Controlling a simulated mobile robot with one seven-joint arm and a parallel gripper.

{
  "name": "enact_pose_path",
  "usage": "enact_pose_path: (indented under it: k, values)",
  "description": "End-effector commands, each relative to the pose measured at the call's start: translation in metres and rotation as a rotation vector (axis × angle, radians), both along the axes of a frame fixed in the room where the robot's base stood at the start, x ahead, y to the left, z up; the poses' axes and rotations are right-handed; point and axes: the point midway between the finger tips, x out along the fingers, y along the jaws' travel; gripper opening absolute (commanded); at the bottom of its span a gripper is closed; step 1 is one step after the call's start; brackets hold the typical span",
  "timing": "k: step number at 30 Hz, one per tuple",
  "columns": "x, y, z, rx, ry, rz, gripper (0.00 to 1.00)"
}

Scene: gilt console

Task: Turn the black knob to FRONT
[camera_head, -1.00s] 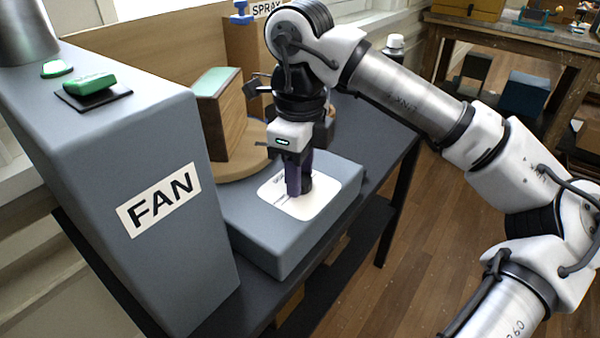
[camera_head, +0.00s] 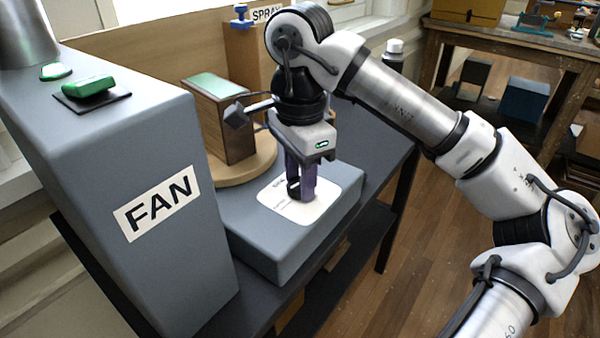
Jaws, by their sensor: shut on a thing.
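The black knob (camera_head: 294,190) is on a white label plate (camera_head: 326,205) on top of a low grey-blue box (camera_head: 252,230). My gripper (camera_head: 301,192) points down and is shut on the knob. Its purple fingers hide most of the knob, so I cannot tell which way the knob points. Small print shows on the plate's left part, too small to read.
A tall grey box marked FAN (camera_head: 160,210) stands at the left with a green switch (camera_head: 90,87) on top. A wooden block (camera_head: 225,125) with a green top stands on a round wooden base (camera_head: 250,165) behind the low box. A box marked SPRAY (camera_head: 262,50) is at the back.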

Motion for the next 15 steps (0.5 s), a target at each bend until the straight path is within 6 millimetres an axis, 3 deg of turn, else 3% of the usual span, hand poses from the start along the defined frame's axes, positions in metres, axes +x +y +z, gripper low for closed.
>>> enact_pose_path:
  k: [15]
  values:
    - [0.0001, 0.0008, 0.0005, 0.003, -0.001, 0.172, 0.12]
